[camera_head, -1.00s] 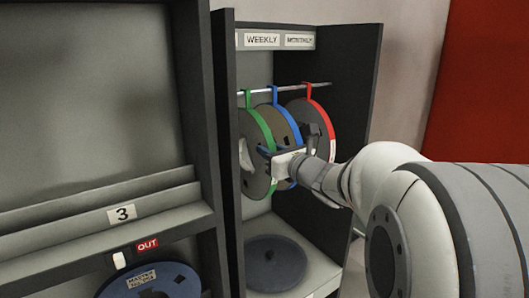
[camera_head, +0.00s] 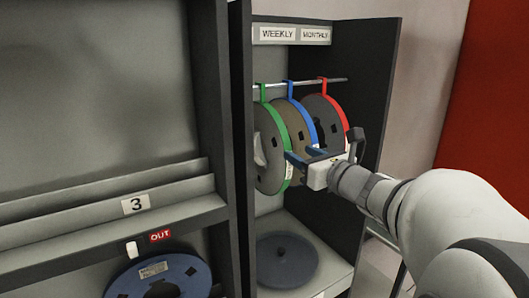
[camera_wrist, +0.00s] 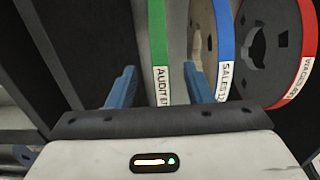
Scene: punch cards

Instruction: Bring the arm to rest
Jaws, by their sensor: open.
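My gripper (camera_head: 296,163) is open inside the right-hand cabinet, in front of the hanging reels. In the wrist view its two blue fingers (camera_wrist: 158,88) stand apart, and the lower edge of the green-banded reel (camera_wrist: 158,50) shows between them. I cannot tell whether a finger touches it. The green-banded reel (camera_head: 270,168) hangs leftmost on the rail, the blue-banded reel (camera_head: 306,122) is beside it, and the red-banded reel (camera_head: 338,112) is rightmost. My gripper hides part of the blue-banded and red-banded reels in the head view.
The cabinet's dark right wall (camera_head: 372,80) stands close to my arm. A dark round disc (camera_head: 286,260) lies on the cabinet floor below. At left, a unit labelled 3 (camera_head: 135,205) has a blue reel (camera_head: 185,270) under an OUT sign (camera_head: 160,236). A red panel (camera_head: 490,110) is at right.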

